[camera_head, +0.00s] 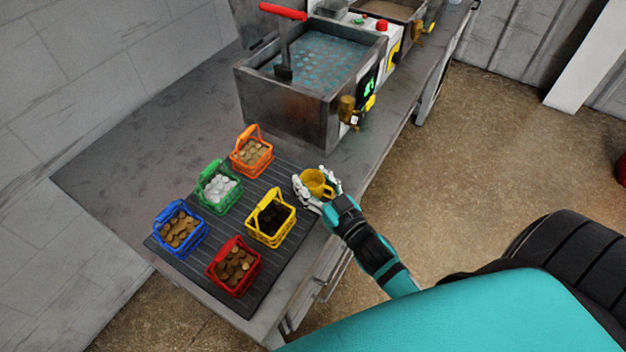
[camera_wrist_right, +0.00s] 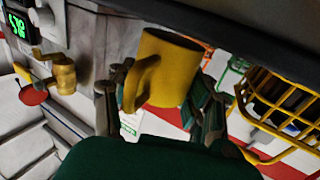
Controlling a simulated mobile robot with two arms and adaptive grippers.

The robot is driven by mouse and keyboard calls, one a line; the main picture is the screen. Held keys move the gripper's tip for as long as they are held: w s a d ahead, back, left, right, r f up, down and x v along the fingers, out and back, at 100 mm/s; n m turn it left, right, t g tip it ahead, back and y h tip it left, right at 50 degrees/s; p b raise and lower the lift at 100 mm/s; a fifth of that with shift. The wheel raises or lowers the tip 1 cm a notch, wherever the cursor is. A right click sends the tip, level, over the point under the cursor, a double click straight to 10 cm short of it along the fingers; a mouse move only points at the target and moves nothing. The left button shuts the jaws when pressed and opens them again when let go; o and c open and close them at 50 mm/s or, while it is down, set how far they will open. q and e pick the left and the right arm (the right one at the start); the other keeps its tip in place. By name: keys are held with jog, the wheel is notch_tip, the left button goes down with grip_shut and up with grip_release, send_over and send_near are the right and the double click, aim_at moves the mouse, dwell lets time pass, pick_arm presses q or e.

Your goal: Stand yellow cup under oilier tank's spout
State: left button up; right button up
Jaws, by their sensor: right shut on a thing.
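The yellow cup (camera_head: 316,183) is held in my right gripper (camera_head: 308,188) beside the ribbed mat, near the counter's front edge. In the right wrist view the cup (camera_wrist_right: 172,68) sits between the fingers (camera_wrist_right: 160,98), with its handle toward the camera. The near metal tank (camera_head: 290,105) holds bluish liquid and has a brass spout (camera_head: 347,110) on its front. The cup is apart from that spout, on the near side of it. A far tank (camera_head: 395,9) has brownish contents and another brass spout (camera_head: 419,27). Which tank is oilier, I cannot tell for sure. My left gripper is out of view.
Orange (camera_head: 251,152), green (camera_head: 218,188), blue (camera_head: 180,228), yellow (camera_head: 270,217) and red (camera_head: 234,266) baskets of discs stand on the dark mat (camera_head: 200,262). A red-handled lever (camera_head: 283,11) rises at the near tank. The counter (camera_head: 125,175) left of the mat is clear.

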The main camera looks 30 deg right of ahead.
jog(key=shift+f, duration=0.25)
jog(key=shift+f, duration=0.2)
jog(key=o, duration=1.3)
jog(key=shift+c, duration=0.2)
